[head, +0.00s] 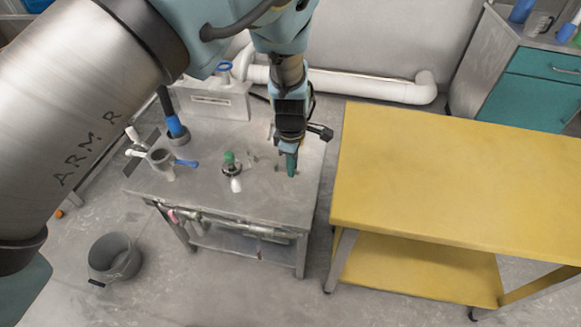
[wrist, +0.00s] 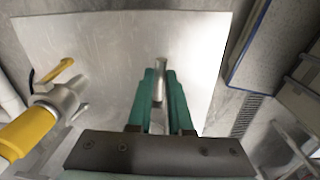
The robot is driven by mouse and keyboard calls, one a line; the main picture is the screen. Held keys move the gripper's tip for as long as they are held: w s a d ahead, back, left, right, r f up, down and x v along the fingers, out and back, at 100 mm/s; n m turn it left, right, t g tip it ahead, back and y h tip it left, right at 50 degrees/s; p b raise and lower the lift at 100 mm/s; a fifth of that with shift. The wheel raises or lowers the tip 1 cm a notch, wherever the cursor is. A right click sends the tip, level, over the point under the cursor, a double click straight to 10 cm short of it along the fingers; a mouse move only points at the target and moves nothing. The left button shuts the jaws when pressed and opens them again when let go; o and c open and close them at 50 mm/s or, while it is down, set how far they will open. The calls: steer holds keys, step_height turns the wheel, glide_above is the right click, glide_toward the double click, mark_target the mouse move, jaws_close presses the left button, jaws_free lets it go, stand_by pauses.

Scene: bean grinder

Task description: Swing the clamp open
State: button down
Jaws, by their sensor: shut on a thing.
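In the head view my gripper (head: 291,165) points down over the right part of the grey metal table. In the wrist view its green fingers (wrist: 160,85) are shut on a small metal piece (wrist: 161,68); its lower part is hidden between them. I cannot tell whether this piece belongs to the clamp. A grey metal fitting (head: 160,158) with a blue lever (head: 186,163) stands at the table's left, apart from my gripper. A small green-topped fitting (head: 231,166) stands between them. No part is clearly recognizable as the clamp.
The grey table (head: 205,197) has pipes along its front edge. A blue-handled tool (head: 176,129) and a metal box (head: 216,100) stand at its back left. A bare yellow table (head: 450,180) is to the right. A bucket (head: 114,258) stands on the floor.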

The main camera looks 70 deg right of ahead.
steer(key=shift+d, duration=0.2)
stand_by(0.4)
steer(key=c, duration=0.8)
jaws_free()
steer(key=shift+c, duration=0.2)
steer(key=shift+r, duration=0.15)
step_height(320, 180, up, 10)
steer(key=b, duration=0.2)
steer(key=shift+a+r, duration=0.25)
steer(key=shift+a, duration=0.15)
